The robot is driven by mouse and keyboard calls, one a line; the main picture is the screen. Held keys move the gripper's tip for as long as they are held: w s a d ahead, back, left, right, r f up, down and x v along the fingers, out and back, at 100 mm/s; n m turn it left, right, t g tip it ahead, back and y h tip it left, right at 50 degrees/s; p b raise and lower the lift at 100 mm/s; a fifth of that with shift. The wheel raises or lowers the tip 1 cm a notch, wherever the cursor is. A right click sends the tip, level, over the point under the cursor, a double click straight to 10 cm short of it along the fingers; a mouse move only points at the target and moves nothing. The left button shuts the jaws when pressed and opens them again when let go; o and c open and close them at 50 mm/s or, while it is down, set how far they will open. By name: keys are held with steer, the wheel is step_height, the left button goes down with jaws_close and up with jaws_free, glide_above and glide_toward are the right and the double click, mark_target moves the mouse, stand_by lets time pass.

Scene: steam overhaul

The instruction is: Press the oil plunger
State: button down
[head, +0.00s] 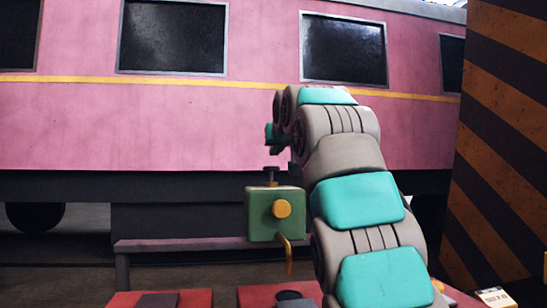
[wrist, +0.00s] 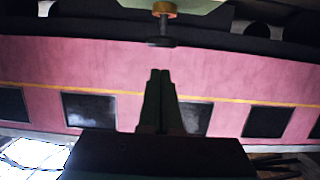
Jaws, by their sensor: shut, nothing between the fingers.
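The oil plunger (head: 271,172) is a dark cap on a short stem, standing upright on top of a green box (head: 262,224) with a yellow round knob. In the wrist view the plunger (wrist: 163,30) shows upside down at the top centre, with a brass collar (wrist: 164,8) at its base. My gripper (head: 273,141) is above the plunger in the head view, partly hidden by my arm, with a gap between them. In the wrist view my gripper (wrist: 160,74) has its fingers together and empty, their tips apart from the plunger cap in the picture.
A bent yellow spout (head: 289,255) hangs under the green box. A pink railway carriage (head: 200,130) fills the background. A pillar with dark and orange stripes (head: 500,140) stands at the right. Red surfaces (head: 195,299) lie along the bottom, with a white label (head: 495,297) at right.

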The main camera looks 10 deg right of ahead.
steer(key=v, duration=0.7)
steer(key=shift+b, duration=0.4)
stand_by(1.2)
